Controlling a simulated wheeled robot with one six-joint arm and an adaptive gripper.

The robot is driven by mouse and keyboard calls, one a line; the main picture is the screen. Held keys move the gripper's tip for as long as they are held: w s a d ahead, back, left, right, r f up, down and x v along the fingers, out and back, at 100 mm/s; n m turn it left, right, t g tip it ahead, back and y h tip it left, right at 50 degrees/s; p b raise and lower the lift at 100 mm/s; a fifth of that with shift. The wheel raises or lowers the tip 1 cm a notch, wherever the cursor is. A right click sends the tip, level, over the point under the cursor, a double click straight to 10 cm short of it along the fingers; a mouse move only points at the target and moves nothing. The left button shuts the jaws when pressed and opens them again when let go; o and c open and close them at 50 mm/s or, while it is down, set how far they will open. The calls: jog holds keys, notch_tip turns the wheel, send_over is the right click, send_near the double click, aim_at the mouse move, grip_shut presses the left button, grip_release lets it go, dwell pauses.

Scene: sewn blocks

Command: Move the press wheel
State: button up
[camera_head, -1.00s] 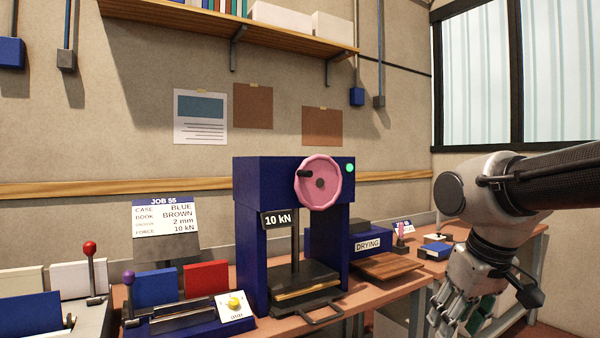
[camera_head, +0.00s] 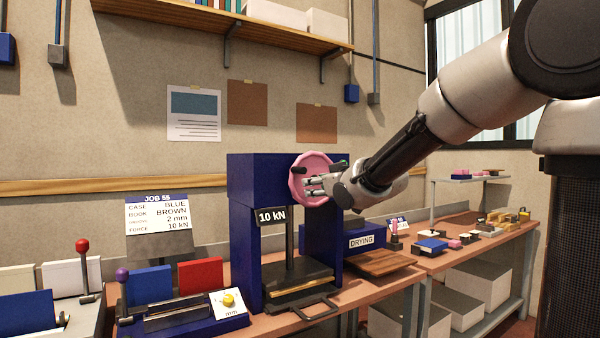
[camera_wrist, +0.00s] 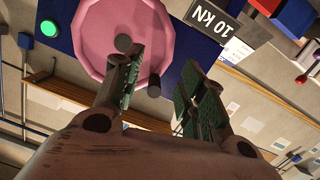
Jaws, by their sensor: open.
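The pink press wheel (camera_head: 311,160) is on the front of the blue press (camera_head: 250,178), and a dark crank handle (camera_head: 298,170) sticks out from its left side. My gripper (camera_head: 310,187) is in front of the wheel, hiding its lower right part. In the wrist view the wheel (camera_wrist: 95,35) fills the upper left. There my gripper (camera_wrist: 160,65) is open, with the dark handle (camera_wrist: 153,86) showing between its two fingers. A grey hub (camera_wrist: 123,43) shows by the left fingertip. I cannot tell whether a finger touches the handle.
A green light (camera_wrist: 49,28) is beside the wheel on the press. A "10 kN" sign (camera_head: 272,216) hangs below the wheel's left side. A wooden board (camera_head: 380,263) and a drying box (camera_head: 325,240) stand to the right. A blue and a red case (camera_head: 200,277) stand at the left.

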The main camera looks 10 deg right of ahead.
aim_at(300, 171)
jog(key=r, duration=0.1)
jog(key=a+r+t+y, duration=0.1)
jog(key=r, duration=0.1)
jog(key=shift+w+r, duration=0.1)
jog(key=shift+r, duration=0.05)
jog(key=x, duration=0.6)
jog(key=shift+r, duration=0.2)
jog(key=shift+x, duration=0.8)
grip_shut()
